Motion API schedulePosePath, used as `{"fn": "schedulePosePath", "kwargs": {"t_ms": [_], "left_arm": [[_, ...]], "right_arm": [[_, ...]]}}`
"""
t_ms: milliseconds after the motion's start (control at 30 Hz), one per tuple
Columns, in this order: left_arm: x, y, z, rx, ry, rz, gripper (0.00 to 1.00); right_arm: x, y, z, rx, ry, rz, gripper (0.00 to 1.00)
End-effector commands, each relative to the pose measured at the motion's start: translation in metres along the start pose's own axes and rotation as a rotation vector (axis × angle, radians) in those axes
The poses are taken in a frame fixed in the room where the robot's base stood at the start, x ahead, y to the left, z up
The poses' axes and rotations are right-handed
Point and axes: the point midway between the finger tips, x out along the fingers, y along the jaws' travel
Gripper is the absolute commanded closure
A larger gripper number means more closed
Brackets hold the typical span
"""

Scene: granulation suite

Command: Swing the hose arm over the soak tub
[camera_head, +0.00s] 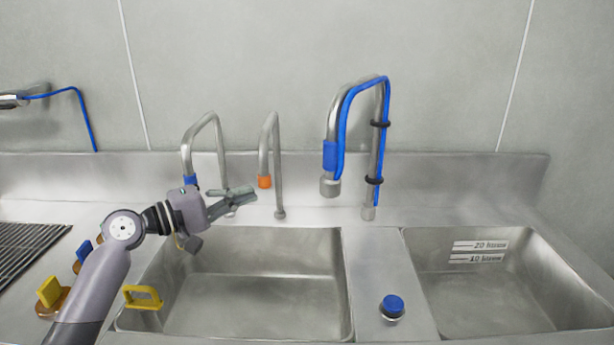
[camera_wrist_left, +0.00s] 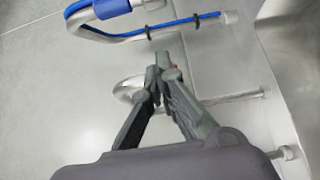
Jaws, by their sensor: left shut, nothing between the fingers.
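The hose arm (camera_head: 382,150) is a bent steel pipe with a blue hose strapped along it by black clips. It rises from the deck behind the divider between two basins. Its nozzle (camera_head: 330,186) hangs down on the left, near the back right corner of the left basin (camera_head: 270,290). The right basin (camera_head: 480,290) has litre marks on its back wall; no label says which basin is the soak tub. My left gripper (camera_head: 250,193) is shut and empty, left of the hose arm and apart from it. The left wrist view shows the hose arm (camera_wrist_left: 98,9) beyond the fingertips (camera_wrist_left: 160,62).
An orange-tipped spout (camera_head: 278,165) and a blue-tipped spout (camera_head: 207,120) stand behind the left basin, close to my left gripper. A blue knob (camera_head: 392,306) sits on the divider. Yellow handles (camera_head: 143,297) are at the left. A grate (camera_head: 28,245) lies far left.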

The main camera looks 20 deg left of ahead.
Motion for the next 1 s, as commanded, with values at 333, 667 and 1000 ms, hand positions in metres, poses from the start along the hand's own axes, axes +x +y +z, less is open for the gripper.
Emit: {"fn": "schedulePosePath", "kwargs": {"t_ms": [333, 667, 1000], "left_arm": [[0.003, 0.001, 0.000, 0.000, -0.001, 0.000, 1.00], [0.057, 0.005, 0.001, -0.002, -0.003, 0.003, 1.00], [0.116, 0.003, 0.016, 0.000, -0.003, -0.001, 1.00]], "right_arm": [[-0.005, -0.006, 0.050, -0.001, -0.072, -0.008, 0.60], [-0.025, -0.002, 0.018, -0.002, -0.028, -0.003, 0.60], [-0.050, -0.002, 0.019, -0.003, -0.034, -0.004, 0.60]]}}
